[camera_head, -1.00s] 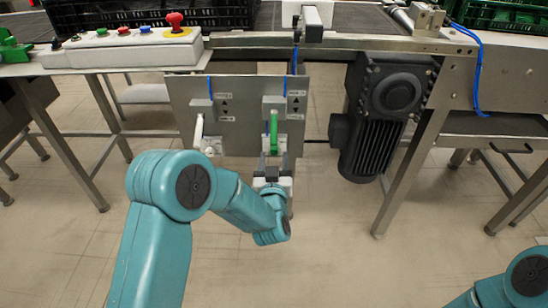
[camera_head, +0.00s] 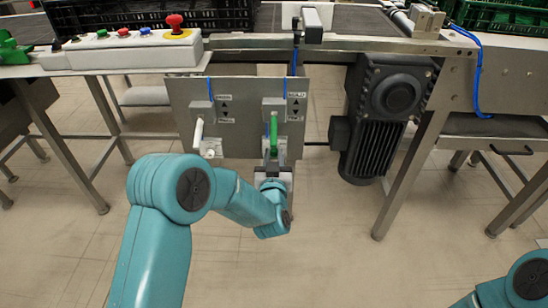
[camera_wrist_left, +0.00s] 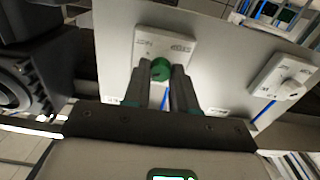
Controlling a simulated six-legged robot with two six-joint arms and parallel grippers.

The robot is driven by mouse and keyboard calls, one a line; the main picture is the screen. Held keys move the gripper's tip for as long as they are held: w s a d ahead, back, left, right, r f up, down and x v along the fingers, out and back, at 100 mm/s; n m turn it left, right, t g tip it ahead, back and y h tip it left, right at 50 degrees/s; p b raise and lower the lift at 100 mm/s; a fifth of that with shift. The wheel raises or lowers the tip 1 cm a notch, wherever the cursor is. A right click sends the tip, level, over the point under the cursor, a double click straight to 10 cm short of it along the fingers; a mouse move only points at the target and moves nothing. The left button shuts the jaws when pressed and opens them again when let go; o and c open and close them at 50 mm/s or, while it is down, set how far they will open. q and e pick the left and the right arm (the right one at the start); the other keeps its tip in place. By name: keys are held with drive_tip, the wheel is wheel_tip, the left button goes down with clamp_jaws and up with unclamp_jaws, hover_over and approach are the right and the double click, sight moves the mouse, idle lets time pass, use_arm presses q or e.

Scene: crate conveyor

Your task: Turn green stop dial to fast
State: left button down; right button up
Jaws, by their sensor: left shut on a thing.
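The green dial (camera_head: 274,131) is on the right half of a grey metal panel (camera_head: 240,143) below the conveyor, and its handle looks upright in the head view. It shows as a round green knob in the left wrist view (camera_wrist_left: 160,70), on a pale plate with small labels too blurred to read. My left gripper (camera_head: 273,157) reaches up to it from below. In the left wrist view its two fingers (camera_wrist_left: 162,78) are closed on either side of the knob. My right gripper is out of view; only part of my right arm shows at bottom right.
A white-handled dial (camera_head: 198,134) sits left of the green one on the same panel. A dark motor (camera_head: 378,115) hangs to the right. Above are a button box (camera_head: 120,51) with a red stop button and a black crate (camera_head: 150,14). The floor below is clear.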

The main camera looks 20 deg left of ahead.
use_arm(q)
drive_tip(key=m, duration=1.1)
drive_tip(key=shift+f, duration=0.1)
drive_tip(key=shift+m, duration=0.4)
idle(0.3)
drive_tip(key=c, duration=0.9)
unclamp_jaws()
drive_tip(key=p+v, duration=0.2)
drive_tip(key=v, duration=1.4)
drive_tip(key=shift+s, duration=0.15)
drive_tip(key=shift+d, duration=0.1)
